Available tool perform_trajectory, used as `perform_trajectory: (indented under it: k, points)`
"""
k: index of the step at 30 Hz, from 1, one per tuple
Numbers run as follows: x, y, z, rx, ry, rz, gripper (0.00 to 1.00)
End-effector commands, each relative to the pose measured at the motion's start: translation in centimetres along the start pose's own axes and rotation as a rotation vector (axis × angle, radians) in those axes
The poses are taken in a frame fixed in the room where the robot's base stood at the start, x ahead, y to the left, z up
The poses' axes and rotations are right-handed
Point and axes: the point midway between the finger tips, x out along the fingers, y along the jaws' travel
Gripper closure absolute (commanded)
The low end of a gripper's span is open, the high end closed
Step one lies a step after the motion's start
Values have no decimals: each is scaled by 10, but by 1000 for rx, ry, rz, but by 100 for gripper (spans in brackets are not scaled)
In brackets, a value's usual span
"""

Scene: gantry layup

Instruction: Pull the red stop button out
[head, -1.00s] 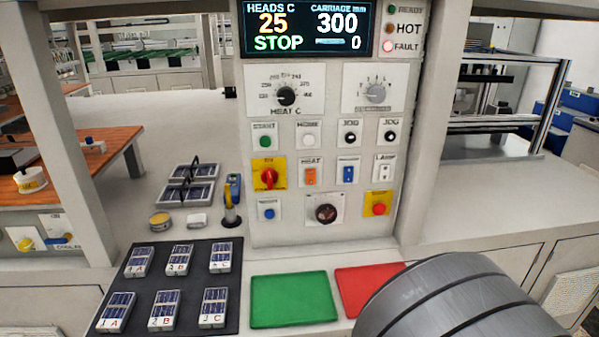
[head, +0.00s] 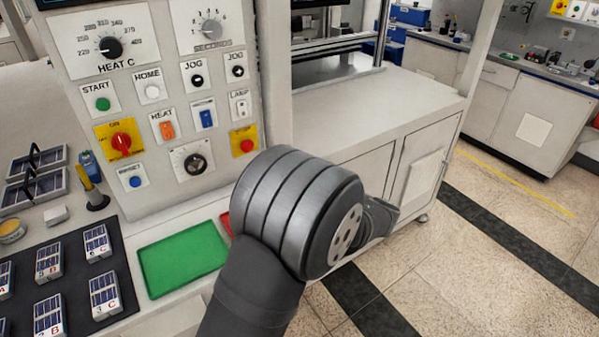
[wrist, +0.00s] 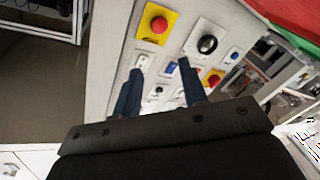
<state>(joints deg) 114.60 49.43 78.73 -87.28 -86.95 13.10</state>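The red stop button (head: 246,146) sits on a yellow plate at the lower right of the control panel (head: 240,190) in the head view. In the wrist view the red stop button (wrist: 158,25) shows near the top, on its yellow plate. My gripper (wrist: 160,69) is open and empty, its two dark blue fingers apart and pointing at the panel. The button appears beyond the fingertips, not between them. In the head view my arm stands in front of the panel's lower right and hides my gripper. Whether the button is pressed in cannot be told.
A red and yellow rotary switch (head: 121,141), a black knob (head: 195,163) and a lamp switch (head: 241,106) share the panel. A green tray (head: 184,258) lies below it; a red tray is mostly hidden by my arm. Open floor lies to the right.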

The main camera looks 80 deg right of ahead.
Motion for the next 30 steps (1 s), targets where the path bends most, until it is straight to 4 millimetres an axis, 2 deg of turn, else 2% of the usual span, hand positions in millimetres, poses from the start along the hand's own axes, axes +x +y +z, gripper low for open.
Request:
perform_trajectory:
  k: [1,4,8,11,24,30]
  points:
    - [10,3,2,-38,9,-14,61]
    - [20,6,4,-83,18,-27,61]
    - [31,6,3,-90,19,-29,61]
    - [47,5,3,-89,20,-31,61]
    - [134,3,1,-86,19,-28,61]
    - [168,2,1,-86,19,-28,61]
